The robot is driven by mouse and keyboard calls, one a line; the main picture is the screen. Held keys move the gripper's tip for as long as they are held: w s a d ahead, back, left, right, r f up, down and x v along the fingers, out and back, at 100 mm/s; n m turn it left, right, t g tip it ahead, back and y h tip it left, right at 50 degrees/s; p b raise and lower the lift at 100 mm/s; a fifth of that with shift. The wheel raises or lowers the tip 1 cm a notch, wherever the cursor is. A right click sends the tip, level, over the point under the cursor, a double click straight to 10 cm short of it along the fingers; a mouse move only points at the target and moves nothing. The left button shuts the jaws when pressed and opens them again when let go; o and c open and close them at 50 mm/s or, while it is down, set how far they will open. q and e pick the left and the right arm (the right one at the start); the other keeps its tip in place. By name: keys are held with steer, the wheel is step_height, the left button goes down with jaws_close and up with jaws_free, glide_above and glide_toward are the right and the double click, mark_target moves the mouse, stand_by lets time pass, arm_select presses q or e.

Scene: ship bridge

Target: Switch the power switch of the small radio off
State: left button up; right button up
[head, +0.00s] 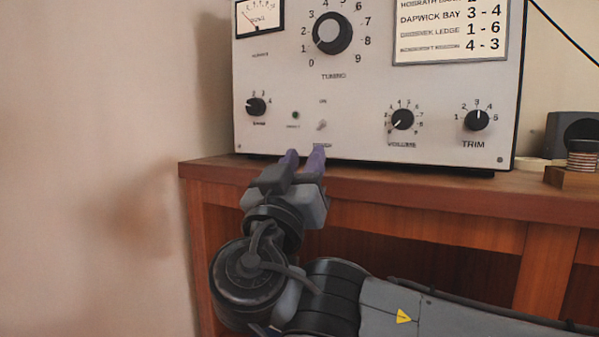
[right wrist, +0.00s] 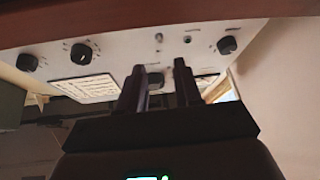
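The radio (head: 275,75) is a pale grey panel set standing on a wooden shelf. Its small metal power switch (head: 321,125) sits low on the panel, under an "ON" label; its tilt is too small to tell. It also shows in the right wrist view (right wrist: 158,38), where the panel appears upside down. A small greenish lamp (head: 295,115) is left of the switch. My right gripper (head: 302,160) is just below and in front of the switch, apart from it. Its two purple-tipped fingers are apart, with nothing between them. My left gripper is not in view.
The tuning knob (head: 332,34), the small left knob (head: 256,106), the volume knob (head: 402,119) and the trim knob (head: 477,120) project from the panel. A dark box (head: 570,130) stands at right. The left wall side is clear.

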steer(key=shift+v, duration=1)
steer(key=shift+w, duration=0.1)
